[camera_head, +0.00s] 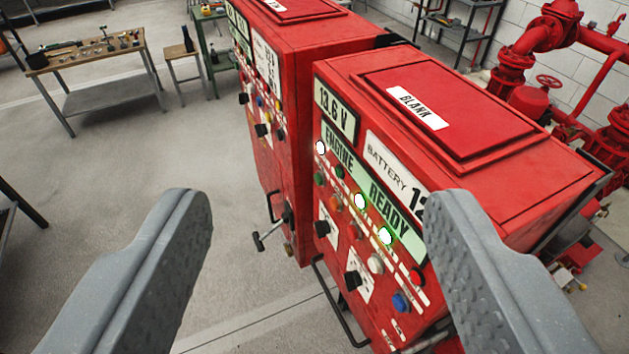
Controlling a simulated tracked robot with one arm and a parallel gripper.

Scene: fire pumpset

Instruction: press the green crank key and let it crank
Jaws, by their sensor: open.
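The near red control panel (340,215) shows a green key (320,180) at its upper left, under a lit lamp. A smaller green spot (340,171) is close beside it. I cannot read labels that tell which is the crank key. The display strip (370,185) reads "ENGINE READY", and another display (336,112) reads 13.6 V. My gripper (318,205) is open and empty, its grey fingers far apart at left and right. The panel lies beyond the fingers, and the right finger hides part of the panel's right side. No contact with a key shows.
Black knobs, a blue button (401,302) and a red button (417,277) are on the same panel. A bar handle (337,300) sticks out below. A second red cabinet (290,70) stands beside it. A workbench (95,62) is at far left; the floor between is clear.

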